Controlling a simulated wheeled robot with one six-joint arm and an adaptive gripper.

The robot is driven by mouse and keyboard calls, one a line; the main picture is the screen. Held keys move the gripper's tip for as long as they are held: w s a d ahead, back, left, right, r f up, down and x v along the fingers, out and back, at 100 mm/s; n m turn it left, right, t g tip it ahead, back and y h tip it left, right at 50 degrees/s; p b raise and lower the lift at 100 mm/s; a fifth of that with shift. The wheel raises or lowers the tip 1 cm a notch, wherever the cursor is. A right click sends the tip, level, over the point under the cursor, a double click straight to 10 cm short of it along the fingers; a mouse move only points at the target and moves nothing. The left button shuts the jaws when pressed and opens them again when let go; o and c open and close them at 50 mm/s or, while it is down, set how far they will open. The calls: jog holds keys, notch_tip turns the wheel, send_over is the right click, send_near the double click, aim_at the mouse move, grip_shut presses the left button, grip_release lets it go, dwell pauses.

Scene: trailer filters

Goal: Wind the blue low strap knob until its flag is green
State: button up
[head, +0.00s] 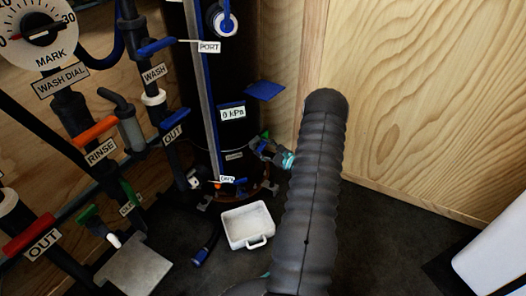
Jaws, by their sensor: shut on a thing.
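My gripper (258,148) is at the lower right side of the tall black tank (205,100), beyond my dark ribbed arm. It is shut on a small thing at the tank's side. That thing is mostly hidden by the fingers; from its place it looks like the low strap knob, but I cannot make out its blue face. A small green patch (266,134) shows just above the fingers. I cannot tell for sure whether it is the knob's flag.
A white handled tray (247,225) stands on the dark floor below the gripper. A blue plate (265,91) juts from the tank above it. Pipes with red, orange, blue and green handles crowd the left. A wooden wall (420,90) closes the right.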

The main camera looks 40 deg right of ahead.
dwell(0.4)
jog(key=o, duration=1.2)
jog(key=shift+c, duration=0.2)
jog(key=v, duration=1.2)
